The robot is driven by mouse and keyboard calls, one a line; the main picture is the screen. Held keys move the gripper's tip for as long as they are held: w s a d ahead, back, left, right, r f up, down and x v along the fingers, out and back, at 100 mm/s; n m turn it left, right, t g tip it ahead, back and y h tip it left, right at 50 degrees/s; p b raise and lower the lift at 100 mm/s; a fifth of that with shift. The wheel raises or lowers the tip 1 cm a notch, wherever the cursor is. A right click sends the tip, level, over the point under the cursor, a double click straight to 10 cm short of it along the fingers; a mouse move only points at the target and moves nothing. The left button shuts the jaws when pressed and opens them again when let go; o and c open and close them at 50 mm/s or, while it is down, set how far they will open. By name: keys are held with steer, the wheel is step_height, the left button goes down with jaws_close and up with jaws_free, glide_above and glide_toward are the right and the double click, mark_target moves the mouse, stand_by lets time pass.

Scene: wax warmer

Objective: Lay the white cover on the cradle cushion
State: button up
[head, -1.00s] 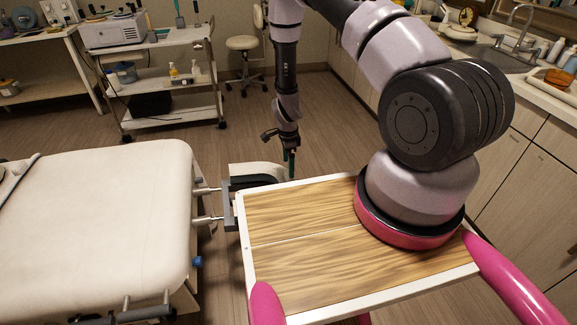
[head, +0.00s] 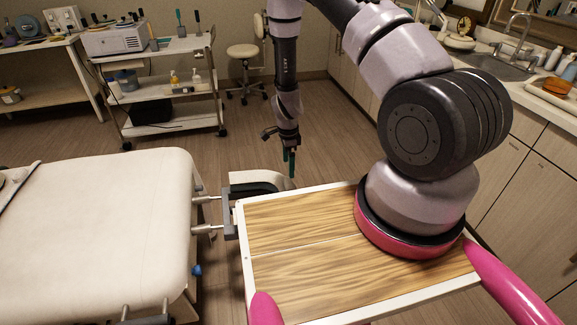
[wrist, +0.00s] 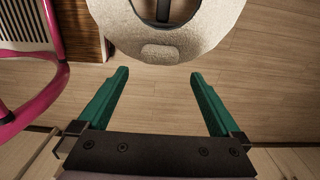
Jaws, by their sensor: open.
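The face cradle (head: 252,189) juts from the end of the treatment table, with a pale ring-shaped top (head: 272,174) and a dark curved part toward me. In the wrist view the pale, rough-textured ring (wrist: 218,22) lies just ahead of the fingertips, with a small oblong patch on its near edge and a dark bar across its opening. I cannot tell whether this pale surface is the white cover or the bare cushion; no separate cover shows. My gripper (head: 288,176) points down by the cradle's right end. Its green fingers (wrist: 160,73) are apart with nothing between them.
The cream treatment table (head: 100,230) is at left. My wood-topped base is close in front of the cradle. A trolley (head: 165,90) and a stool (head: 245,52) stand behind, and a counter with a sink (head: 490,65) runs along the right. Floor behind the cradle is clear.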

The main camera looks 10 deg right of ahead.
steer(key=shift+r, duration=0.5)
steer(key=shift+r, duration=0.1)
step_height(320, 180, up, 11)
steer(key=shift+f, duration=0.2)
steer(key=shift+a+r, duration=0.1)
stand_by(0.5)
steer(key=s+d+r+n+t+y, duration=0.1)
steer(key=s+r+n+t, duration=0.15)
steer(key=r, duration=1.15)
steer(key=s+r+n+t+y, duration=0.15)
steer(key=r+n, duration=0.25)
steer(key=r, duration=1)
steer(key=s+d+r+n+t, duration=0.1)
steer(key=s+d+r+n, duration=0.1)
steer(key=s+r, duration=0.6)
steer(key=s+d+r+n+t, duration=0.2)
steer(key=s+r+n, duration=0.3)
steer(key=s+r, duration=0.3)
steer(key=shift+s+d+r, duration=0.25)
steer(key=shift+s+d, duration=0.25)
steer(key=shift+s, duration=0.65)
